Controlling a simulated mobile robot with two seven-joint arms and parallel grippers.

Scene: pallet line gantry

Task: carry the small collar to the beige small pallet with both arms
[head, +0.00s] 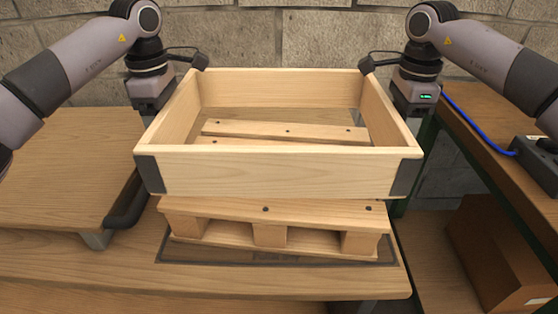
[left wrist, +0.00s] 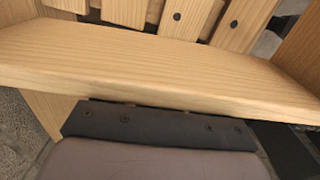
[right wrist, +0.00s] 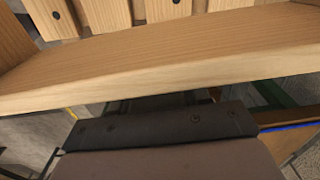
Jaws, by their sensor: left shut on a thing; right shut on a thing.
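The small collar (head: 280,170), a light wooden frame with dark corner plates, is level above the beige small pallet (head: 270,212). The pallet lies on a wooden table, slightly turned relative to the collar, and its slats show through the collar. The exact gap between them is hard to tell. My left gripper (head: 152,98) is shut on the collar's left wall, and my right gripper (head: 412,98) is shut on its right wall. The collar wall crosses the left wrist view (left wrist: 150,60) and the right wrist view (right wrist: 160,55); the fingertips are largely hidden.
A dark outline (head: 200,258) surrounds the pallet on the table (head: 90,270). A raised wooden board (head: 70,170) stands at the left. A workbench (head: 490,150) with a blue cable (head: 480,128) is at the right, with a cardboard box (head: 490,250) below. A block wall closes the back.

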